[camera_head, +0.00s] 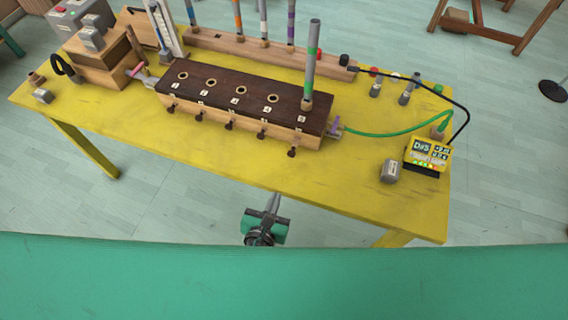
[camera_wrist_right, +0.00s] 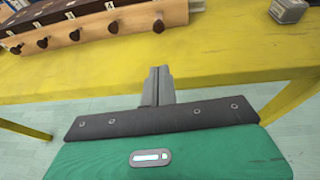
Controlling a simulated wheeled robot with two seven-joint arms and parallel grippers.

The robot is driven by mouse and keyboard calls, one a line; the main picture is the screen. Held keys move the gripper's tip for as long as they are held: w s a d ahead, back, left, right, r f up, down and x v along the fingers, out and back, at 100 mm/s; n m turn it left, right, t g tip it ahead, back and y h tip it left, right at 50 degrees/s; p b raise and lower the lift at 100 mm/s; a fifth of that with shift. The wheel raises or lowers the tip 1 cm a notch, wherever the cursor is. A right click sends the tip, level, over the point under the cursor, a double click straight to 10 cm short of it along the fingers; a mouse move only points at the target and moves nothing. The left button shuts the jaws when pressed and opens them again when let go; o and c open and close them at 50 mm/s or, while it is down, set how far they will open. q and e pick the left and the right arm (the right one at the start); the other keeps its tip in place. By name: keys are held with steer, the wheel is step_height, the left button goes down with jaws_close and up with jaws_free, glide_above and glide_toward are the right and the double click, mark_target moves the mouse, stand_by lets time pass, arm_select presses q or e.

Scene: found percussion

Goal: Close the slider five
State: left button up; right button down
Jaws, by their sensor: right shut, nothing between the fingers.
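The dark-topped wooden chest (camera_head: 225,90) lies on the yellow table with a row of several dark slider knobs along its front. The right-most knob (camera_head: 292,151), which I take as slider five, stands out from the front; it also shows in the right wrist view (camera_wrist_right: 158,25). I cannot tell exactly how far it is out compared with the others. My right gripper (camera_head: 274,196) is shut and empty, in front of the table's near edge and below the knobs. Its fingers (camera_wrist_right: 159,72) point toward the table, apart from the knob. My left gripper is not in view.
A tall grey pipe (camera_head: 312,60) stands on the chest's right end. A green hose (camera_head: 385,135) runs right toward a yellow tuner (camera_head: 428,155). A grey block (camera_head: 391,170) sits near the right edge. The yellow tabletop (camera_head: 235,160) before the knobs is clear.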

mark_target(291, 156)
steer(key=p+x, duration=0.1)
steer(key=x, duration=0.3)
steer(key=r+p+x, duration=0.1)
steer(key=x, duration=0.4)
steer(key=p+x, duration=0.1)
steer(key=x, duration=0.3)
steer(key=shift+w+d+r, duration=0.1)
steer(key=shift+w+d, duration=0.15)
steer(key=shift+w, duration=0.25)
steer(key=shift+w, duration=0.1)
